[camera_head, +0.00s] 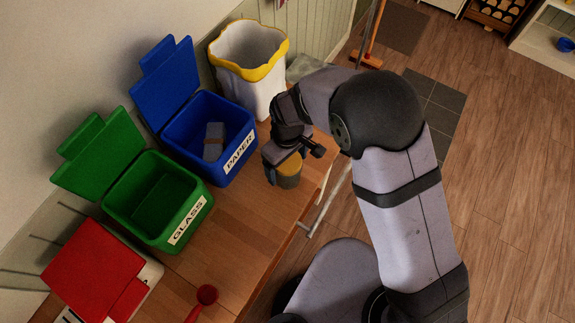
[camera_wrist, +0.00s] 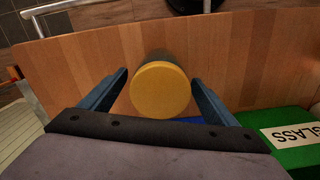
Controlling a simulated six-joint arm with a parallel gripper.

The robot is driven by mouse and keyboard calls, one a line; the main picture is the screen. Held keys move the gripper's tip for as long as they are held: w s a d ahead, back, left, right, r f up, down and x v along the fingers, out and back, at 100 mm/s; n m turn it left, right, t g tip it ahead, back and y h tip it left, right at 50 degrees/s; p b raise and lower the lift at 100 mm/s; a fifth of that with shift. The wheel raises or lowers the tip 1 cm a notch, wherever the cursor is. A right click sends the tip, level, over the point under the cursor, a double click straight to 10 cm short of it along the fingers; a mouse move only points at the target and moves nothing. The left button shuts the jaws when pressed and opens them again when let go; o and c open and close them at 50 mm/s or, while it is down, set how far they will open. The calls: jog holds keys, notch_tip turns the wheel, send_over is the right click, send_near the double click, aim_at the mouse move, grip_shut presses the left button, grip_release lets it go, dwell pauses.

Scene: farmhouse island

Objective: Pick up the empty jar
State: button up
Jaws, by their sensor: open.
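The jar (camera_head: 288,174) is dark grey with a yellow lid and stands upright on the wooden counter near its front edge, right of the blue bin. In the wrist view its round yellow lid (camera_wrist: 160,90) faces the camera, and the body is mostly hidden beneath it. My gripper (camera_wrist: 160,77) is open, with one finger on each side of the jar and a gap showing at both sides. In the head view my gripper (camera_head: 284,153) is just above the jar and covers part of its lid. I cannot tell whether the jar is empty.
A blue PAPER bin (camera_head: 240,172) holding a grey item (camera_head: 213,142) and a green GLASS bin (camera_head: 186,222) stand left of the jar. A white bin with a yellow rim (camera_head: 272,73) is behind. A red lid (camera_head: 92,268) and red scoop (camera_head: 207,295) lie nearer.

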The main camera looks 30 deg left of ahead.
jog(key=shift+f, duration=1.05)
jog(key=c, duration=1.3)
jog(key=shift+r, duration=0.15)
notch_tip(320, 180, up, 10)
jog(key=b, duration=0.2)
jog(key=shift+b, duration=0.4)
